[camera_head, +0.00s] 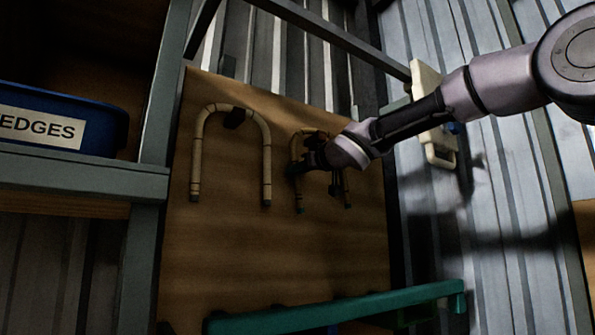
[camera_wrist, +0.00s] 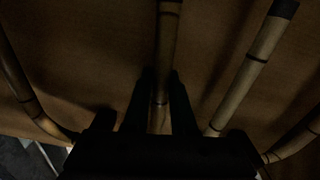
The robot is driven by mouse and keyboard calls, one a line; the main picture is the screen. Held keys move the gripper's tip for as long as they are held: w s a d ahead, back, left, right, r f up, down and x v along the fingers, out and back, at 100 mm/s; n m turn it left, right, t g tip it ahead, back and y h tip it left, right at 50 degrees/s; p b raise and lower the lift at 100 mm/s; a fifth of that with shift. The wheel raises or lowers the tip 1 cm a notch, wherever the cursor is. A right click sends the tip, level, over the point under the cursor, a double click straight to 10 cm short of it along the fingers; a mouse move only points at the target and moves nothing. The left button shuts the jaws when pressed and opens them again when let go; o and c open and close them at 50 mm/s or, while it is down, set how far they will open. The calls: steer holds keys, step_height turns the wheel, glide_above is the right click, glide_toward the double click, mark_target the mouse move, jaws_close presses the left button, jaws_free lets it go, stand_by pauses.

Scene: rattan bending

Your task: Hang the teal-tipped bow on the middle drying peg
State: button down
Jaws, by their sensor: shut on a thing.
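The teal-tipped bow (camera_head: 299,190) is an upside-down U of tan rattan with dark teal ends, in front of the wooden board in the head view. My gripper (camera_head: 306,164) is at this bow and covers part of it. In the wrist view my gripper's two dark fingers (camera_wrist: 162,90) lie either side of a rattan length (camera_wrist: 167,45), shut on it. The bow's top is partly dark, and the peg behind it is hard to make out. I cannot tell whether the bow rests on a peg.
Another rattan bow (camera_head: 266,160) hangs on a dark peg (camera_head: 234,118) to the left. A blue bin (camera_head: 100,125) stands on a shelf at far left. A teal rail (camera_head: 350,308) runs below the board. A pale handled item (camera_head: 437,140) is right of the board.

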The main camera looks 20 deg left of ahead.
steer(key=c, duration=0.7)
jaws_free()
steer(key=shift+o, duration=0.2)
steer(key=v, duration=1)
steer(key=shift+s+d, duration=0.2)
steer(key=shift+d, duration=0.1)
steer(key=v, duration=0.9)
